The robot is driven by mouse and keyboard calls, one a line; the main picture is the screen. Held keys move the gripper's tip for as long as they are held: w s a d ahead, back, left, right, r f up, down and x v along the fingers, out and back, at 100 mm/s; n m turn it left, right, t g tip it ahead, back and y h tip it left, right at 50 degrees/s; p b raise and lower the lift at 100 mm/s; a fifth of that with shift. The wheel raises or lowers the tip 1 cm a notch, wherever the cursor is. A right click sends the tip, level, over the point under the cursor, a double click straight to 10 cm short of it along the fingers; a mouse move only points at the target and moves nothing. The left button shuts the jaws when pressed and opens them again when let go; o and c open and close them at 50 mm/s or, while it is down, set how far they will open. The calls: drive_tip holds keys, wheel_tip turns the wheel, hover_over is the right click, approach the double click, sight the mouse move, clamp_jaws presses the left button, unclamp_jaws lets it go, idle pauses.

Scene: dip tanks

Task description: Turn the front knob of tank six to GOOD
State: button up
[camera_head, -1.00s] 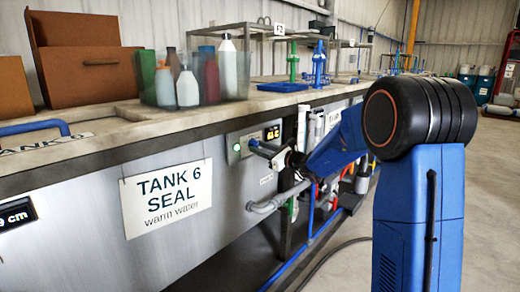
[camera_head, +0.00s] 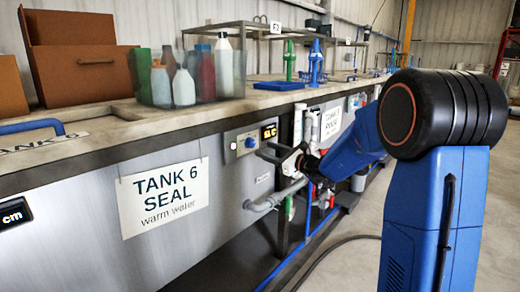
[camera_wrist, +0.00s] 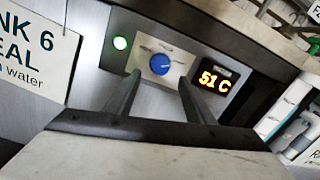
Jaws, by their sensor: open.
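The front knob of tank six is a round blue dial (camera_wrist: 160,64) with a light pointer line on a pale panel in the wrist view. In the head view the knob (camera_head: 250,142) shows on the tank's front panel, right of the "TANK 6 SEAL" sign (camera_head: 163,197). My gripper (camera_wrist: 158,84) is open and empty. Its two fingers point at the panel, one on each side of the knob's lower part in the picture. In the head view my gripper (camera_head: 267,150) is just right of the knob and appears apart from it. The dial's markings are too small to read.
A clear bin of bottles (camera_head: 205,85) stands on the counter above. Open floor lies to the right.

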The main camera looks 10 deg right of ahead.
drive_tip(key=v, duration=1.1)
drive_tip(key=shift+s, duration=0.2)
drive_tip(key=shift+d+f, duration=0.1)
drive_tip(key=s+a+f+n+g, duration=0.2)
drive_tip(key=s+a+n+g, duration=0.4)
drive_tip(key=s, duration=0.5)
drive_tip(key=s+a+f+n+g, duration=0.3)
drive_tip(key=s+a+n, duration=0.4)
drive_tip(key=s+a, duration=0.3)
drive_tip(key=s+d+f+n+h, duration=0.2)
drive_tip(key=s+d+n+h, duration=0.1)
drive_tip(key=s, duration=0.4)
drive_tip(key=s+d+f+n+h, duration=0.2)
drive_tip(key=s+d+n+h, duration=0.2)
drive_tip(key=s, duration=0.3)
drive_tip(key=s+d+f+n+g+h, duration=0.1)
drive_tip(key=s+d+f+n+h, duration=0.2)
drive_tip(key=s+d+n, duration=0.2)
drive_tip(key=shift+s+d+n+h, duration=0.35)
drive_tip(key=shift+s+n, duration=0.25)
drive_tip(key=shift+s, duration=0.35)
